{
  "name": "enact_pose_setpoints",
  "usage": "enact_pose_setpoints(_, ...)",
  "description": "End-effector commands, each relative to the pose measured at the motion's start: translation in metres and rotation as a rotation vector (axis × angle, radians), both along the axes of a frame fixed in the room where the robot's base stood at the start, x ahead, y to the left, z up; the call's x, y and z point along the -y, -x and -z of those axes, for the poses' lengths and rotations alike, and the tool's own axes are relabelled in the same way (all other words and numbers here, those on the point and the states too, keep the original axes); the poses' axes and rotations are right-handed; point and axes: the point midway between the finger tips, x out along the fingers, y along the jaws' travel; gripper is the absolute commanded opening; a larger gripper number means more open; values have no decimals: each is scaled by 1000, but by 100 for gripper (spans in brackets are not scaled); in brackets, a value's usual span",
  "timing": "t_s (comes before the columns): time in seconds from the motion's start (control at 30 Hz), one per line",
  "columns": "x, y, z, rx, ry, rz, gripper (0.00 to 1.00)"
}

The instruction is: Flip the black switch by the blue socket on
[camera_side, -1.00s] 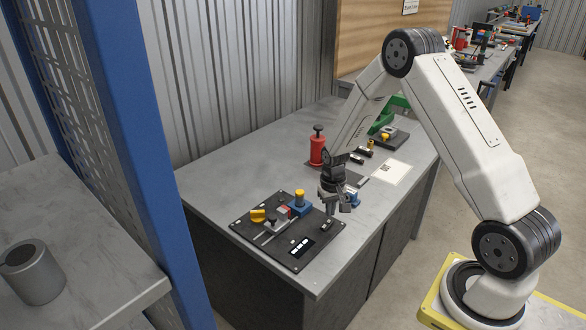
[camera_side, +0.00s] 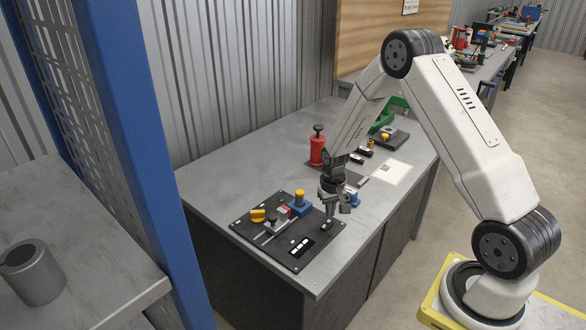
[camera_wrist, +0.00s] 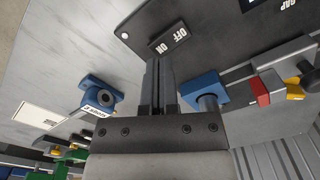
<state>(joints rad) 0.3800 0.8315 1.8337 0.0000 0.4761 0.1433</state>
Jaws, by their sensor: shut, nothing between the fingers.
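The black rocker switch (camera_wrist: 168,40), lettered OFF and ON, sits at the edge of the dark panel (camera_wrist: 228,40) in the wrist view. It also shows small in the side view (camera_side: 327,226). My gripper (camera_wrist: 160,62) is shut and empty, with its fingertips right at the ON end of the switch. I cannot tell whether they touch it, or which way the rocker is tilted. A blue block (camera_wrist: 200,84) with a round part stands on the panel beside the fingers. Another blue fitting (camera_wrist: 92,82) with a white label lies off the panel.
The panel also carries a yellow knob (camera_side: 258,215), a red block (camera_side: 283,210) and a slotted track. A red cylinder with a black top (camera_side: 317,150) stands farther back. A white sheet (camera_side: 390,171) lies on the bench. The bench's near left part is clear.

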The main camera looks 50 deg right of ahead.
Motion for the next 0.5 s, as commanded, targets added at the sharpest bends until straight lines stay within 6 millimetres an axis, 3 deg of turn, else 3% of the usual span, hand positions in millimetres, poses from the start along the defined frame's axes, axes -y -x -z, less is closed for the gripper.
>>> enact_pose_setpoints(0.5, 0, 0, 6, 0, 0, 0, 0)
